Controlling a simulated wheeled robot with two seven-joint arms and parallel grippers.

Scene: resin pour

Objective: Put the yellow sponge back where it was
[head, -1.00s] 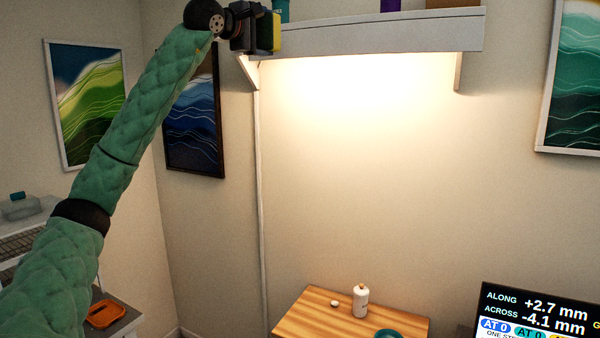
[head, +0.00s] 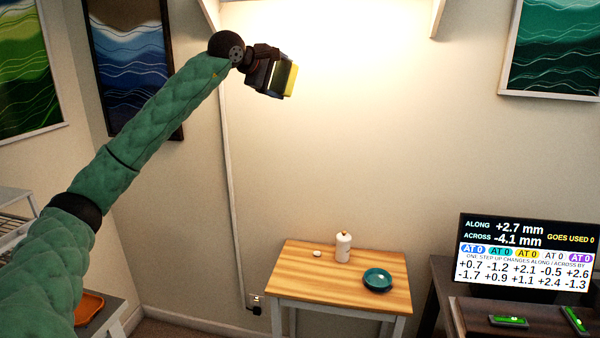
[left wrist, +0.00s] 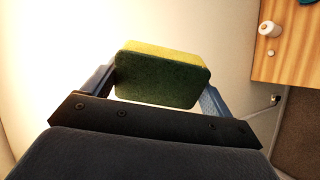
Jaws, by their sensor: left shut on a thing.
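The yellow sponge (head: 291,80) has a dark green scouring side and is held between the fingers of my left gripper (head: 281,79). The gripper is raised in front of the bare wall, well above and to the left of the small wooden table. In the left wrist view the sponge (left wrist: 162,75) sits between the two fingers of my left gripper (left wrist: 160,90), its green face toward the camera. Nothing else touches the sponge. My right gripper is out of view.
The wooden table (head: 318,284) carries a white bottle (head: 343,247), a small white item (head: 317,254) and a teal bowl (head: 377,280). A screen (head: 527,252) stands at the right. An orange tray (head: 89,307) lies at the lower left. A shelf bracket (head: 438,18) shows at the top.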

